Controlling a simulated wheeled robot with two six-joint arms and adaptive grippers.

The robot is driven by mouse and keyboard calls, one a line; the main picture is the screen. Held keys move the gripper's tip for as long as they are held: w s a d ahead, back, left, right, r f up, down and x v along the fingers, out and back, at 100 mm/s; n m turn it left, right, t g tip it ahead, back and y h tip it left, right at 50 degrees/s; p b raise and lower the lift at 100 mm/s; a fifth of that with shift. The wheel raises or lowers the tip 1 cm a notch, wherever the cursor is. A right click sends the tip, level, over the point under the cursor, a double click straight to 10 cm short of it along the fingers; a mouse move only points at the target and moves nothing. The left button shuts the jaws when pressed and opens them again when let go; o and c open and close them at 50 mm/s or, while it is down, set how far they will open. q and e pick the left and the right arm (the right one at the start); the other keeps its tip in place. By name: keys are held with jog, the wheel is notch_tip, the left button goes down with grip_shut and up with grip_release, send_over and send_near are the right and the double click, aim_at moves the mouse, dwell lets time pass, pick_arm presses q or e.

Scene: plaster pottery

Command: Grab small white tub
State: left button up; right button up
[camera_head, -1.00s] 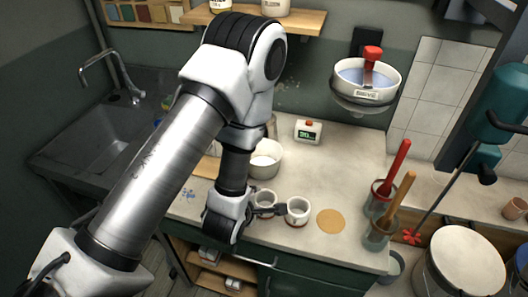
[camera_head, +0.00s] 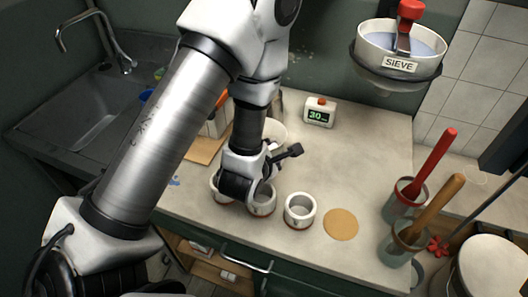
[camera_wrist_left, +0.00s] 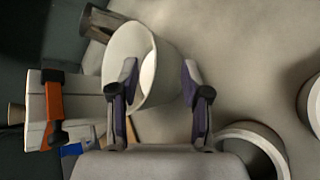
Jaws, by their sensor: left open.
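The small white tub (camera_head: 277,131) stands on the counter behind my left arm in the head view, partly hidden by it. In the left wrist view the white tub (camera_wrist_left: 127,52) is large, with its opening facing right. My left gripper (camera_wrist_left: 158,72) is open there; its fingers overlap the tub's lower and right part, and I cannot tell whether they touch it. In the head view the left gripper (camera_head: 283,152) is just in front of the tub, above the counter. My right gripper is not in view.
White cups with reddish bases, including one cup (camera_head: 299,210), line the counter's front beside a tan disc (camera_head: 341,224). A timer (camera_head: 319,112) stands behind. A sieve (camera_head: 400,52) hangs at upper right. Handled pots (camera_head: 401,243) stand right; a sink (camera_head: 95,105) is left.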

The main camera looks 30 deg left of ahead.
aim_at(277, 149)
pick_arm(q)
jog(key=b, duration=0.1)
jog(key=f+b, duration=0.1)
jog(key=shift+w+f+b, duration=0.1)
jog(key=shift+w+b, duration=0.15)
jog(key=shift+b, duration=0.1)
jog(key=shift+w+a+r, duration=0.1)
jog(key=shift+w+r, duration=0.1)
jog(key=shift+w, duration=0.05)
jog(key=p+x, duration=0.2)
jog(key=x, duration=0.2)
jog(key=shift+w+a+f, duration=0.15)
jog(key=shift+a, duration=0.05)
jog(key=shift+w+a+f, duration=0.1)
jog(key=shift+w+f, duration=0.1)
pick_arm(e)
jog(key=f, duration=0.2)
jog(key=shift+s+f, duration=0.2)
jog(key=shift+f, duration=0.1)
pick_arm(q)
jog(key=shift+s, duration=0.1)
jog(key=c, duration=0.5)
grip_shut()
